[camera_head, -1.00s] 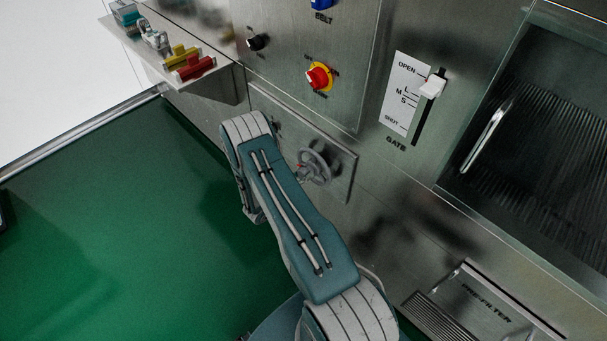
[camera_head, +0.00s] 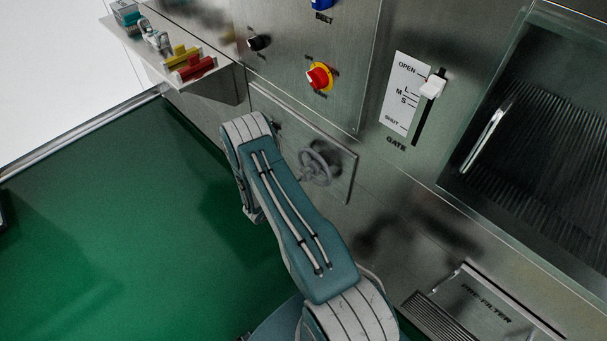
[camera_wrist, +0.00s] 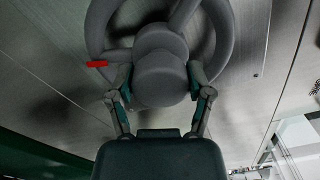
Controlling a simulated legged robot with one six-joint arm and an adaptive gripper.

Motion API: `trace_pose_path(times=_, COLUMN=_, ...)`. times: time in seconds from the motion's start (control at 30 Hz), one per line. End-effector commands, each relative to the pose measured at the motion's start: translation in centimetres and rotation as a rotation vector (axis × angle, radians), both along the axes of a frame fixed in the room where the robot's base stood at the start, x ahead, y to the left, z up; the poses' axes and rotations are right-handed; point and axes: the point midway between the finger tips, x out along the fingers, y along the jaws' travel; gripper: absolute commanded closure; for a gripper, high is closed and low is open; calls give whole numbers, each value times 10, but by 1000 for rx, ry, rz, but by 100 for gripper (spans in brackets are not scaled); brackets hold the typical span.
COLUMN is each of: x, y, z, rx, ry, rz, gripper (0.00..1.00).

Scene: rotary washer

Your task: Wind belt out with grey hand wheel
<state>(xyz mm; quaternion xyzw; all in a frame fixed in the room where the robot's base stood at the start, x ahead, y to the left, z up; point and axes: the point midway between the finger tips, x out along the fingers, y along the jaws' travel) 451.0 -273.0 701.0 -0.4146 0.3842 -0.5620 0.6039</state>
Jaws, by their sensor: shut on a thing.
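The grey hand wheel (camera_head: 318,167) is mounted on a metal plate low on the machine front. In the wrist view the wheel (camera_wrist: 103,20) fills the top, with a thick round hub at its centre and a small red mark (camera_wrist: 97,64) at the left. My gripper (camera_wrist: 160,82) has one finger on each side of the hub and is shut on it. In the head view my arm hides the gripper. No belt can be made out in these views.
Above the wheel are a red and yellow knob (camera_head: 319,77), a black knob (camera_head: 259,42) and a blue control (camera_head: 320,4). A gate slider (camera_head: 432,88) is to the right. A shelf (camera_head: 216,88) with coloured parts juts out at upper left. Green floor (camera_head: 100,220) lies open at left.

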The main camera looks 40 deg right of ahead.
Motion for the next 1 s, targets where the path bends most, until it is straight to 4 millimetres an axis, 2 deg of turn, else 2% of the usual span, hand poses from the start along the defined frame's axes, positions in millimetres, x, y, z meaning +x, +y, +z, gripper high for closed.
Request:
trace_pose_path(times=0.03, x=6, y=1, z=1, rx=2, ry=-1, rz=14, gripper=95)
trace_pose_path(times=0.53, x=6, y=2, z=0, rx=3, ry=15, rz=15, gripper=95)
trace_pose_path(times=0.57, x=6, y=2, z=0, rx=3, ry=15, rz=15, gripper=20)
trace_pose_path(times=0.6, x=6, y=2, z=0, rx=3, ry=15, rz=15, gripper=2)
trace_pose_path(times=0.63, x=5, y=2, z=0, rx=2, ry=16, rz=14, gripper=0)
trace_pose_path(times=1.0, x=2, y=1, z=0, rx=0, ry=19, rz=7, gripper=0)
